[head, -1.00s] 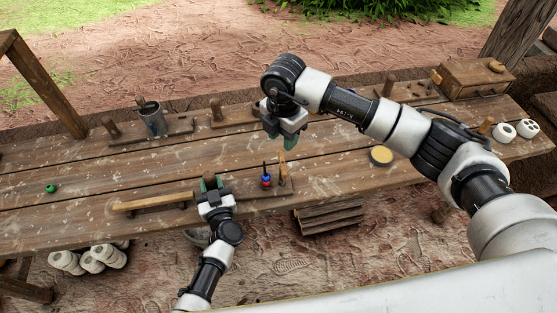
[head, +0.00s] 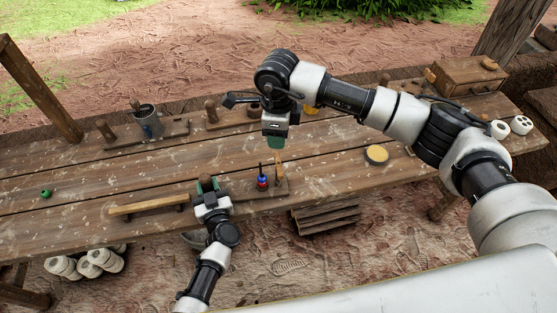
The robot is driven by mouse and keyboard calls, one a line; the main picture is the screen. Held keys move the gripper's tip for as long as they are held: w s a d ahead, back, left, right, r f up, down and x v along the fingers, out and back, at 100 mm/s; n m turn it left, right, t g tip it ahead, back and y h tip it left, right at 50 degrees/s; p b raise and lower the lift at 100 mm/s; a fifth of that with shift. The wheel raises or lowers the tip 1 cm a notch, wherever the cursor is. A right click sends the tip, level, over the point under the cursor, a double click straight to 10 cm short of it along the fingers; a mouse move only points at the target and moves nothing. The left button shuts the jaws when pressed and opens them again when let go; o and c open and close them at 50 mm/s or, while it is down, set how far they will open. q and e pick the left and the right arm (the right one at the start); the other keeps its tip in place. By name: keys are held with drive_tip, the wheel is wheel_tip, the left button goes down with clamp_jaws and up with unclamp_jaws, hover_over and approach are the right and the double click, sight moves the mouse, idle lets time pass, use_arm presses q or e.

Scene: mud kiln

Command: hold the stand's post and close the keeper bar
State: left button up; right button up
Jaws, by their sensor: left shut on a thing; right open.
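My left gripper (head: 207,187) is shut on the stand's brown round-topped post (head: 206,180) near the table's front edge. The stand's dark base (head: 281,188) shows right of the gripper and carries a red and blue piece (head: 262,182) with a thin black upright. A light wooden upright piece (head: 279,168) stands at the base's right end; it looks like the keeper bar, raised, though its hinge is too small to see. My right gripper (head: 275,144) is open and points down, just above or behind this upright in the picture. I cannot tell whether they touch.
A long light wooden bar (head: 148,205) lies left of my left gripper. A green ball (head: 46,193) is far left. A round yellowish disc (head: 376,155) is to the right. A grey cup (head: 148,122) and pegged boards line the back; a wooden box (head: 467,75) stands back right.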

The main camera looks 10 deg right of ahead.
sight(279, 163)
wheel_tip(279, 163, down, 11)
drive_tip(key=n, duration=2.1)
drive_tip(key=shift+d, duration=0.1)
clamp_jaws()
